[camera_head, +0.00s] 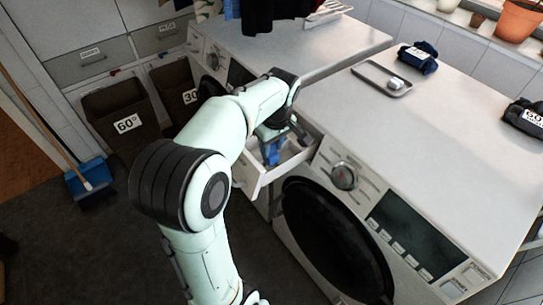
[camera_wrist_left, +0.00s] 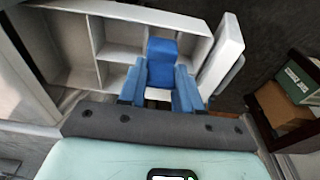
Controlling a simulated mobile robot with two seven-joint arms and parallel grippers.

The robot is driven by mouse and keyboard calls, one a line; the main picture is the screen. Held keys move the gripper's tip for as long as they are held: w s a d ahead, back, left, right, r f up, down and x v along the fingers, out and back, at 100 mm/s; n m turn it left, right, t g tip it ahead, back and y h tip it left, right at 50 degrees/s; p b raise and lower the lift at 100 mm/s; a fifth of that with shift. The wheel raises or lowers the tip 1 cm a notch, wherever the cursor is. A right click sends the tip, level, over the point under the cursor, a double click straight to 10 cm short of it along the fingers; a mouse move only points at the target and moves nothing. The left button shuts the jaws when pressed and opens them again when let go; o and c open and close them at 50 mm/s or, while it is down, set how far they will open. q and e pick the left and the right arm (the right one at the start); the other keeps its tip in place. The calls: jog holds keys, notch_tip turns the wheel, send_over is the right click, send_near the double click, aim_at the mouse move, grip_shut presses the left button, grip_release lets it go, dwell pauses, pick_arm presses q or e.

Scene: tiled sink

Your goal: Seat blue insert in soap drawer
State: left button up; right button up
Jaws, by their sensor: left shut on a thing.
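The soap drawer (camera_head: 262,182) is pulled out from the front of the right washing machine. In the left wrist view it is a white tray (camera_wrist_left: 86,60) split by thin walls into several compartments. My left gripper (camera_wrist_left: 158,92) is shut on the blue insert (camera_wrist_left: 162,62), a small blue block between its two blue fingers. In the head view the gripper (camera_head: 271,141) points down over the drawer with the insert (camera_head: 271,155) below it. The insert is at the compartments near the drawer's front panel. I cannot tell how deep it sits. My right gripper is out of view.
The washer (camera_head: 345,235) has a knob (camera_head: 344,176) right beside the drawer. On its white top are a grey tray (camera_head: 381,80) with a small white item, and dark folded cloths (camera_head: 418,58). Laundry bins (camera_head: 120,115) and a broom (camera_head: 85,185) stand at the left.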

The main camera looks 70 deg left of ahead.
aim_at(272, 154)
pick_arm(q)
jog(key=shift+f+b, duration=0.35)
jog(key=shift+f, duration=1.75)
jog(key=shift+f, duration=0.1)
jog(key=o, duration=1)
jog(key=shift+r, duration=0.2)
jog(key=r, duration=0.4)
jog(key=d+r+p, duration=0.1)
jog(key=r, duration=0.3)
jog(key=r+p, duration=0.1)
jog(key=r, duration=0.2)
jog(key=shift+w+d+r, duration=0.3)
jog(key=shift+d+r, duration=0.1)
jog(key=shift+f, duration=0.1)
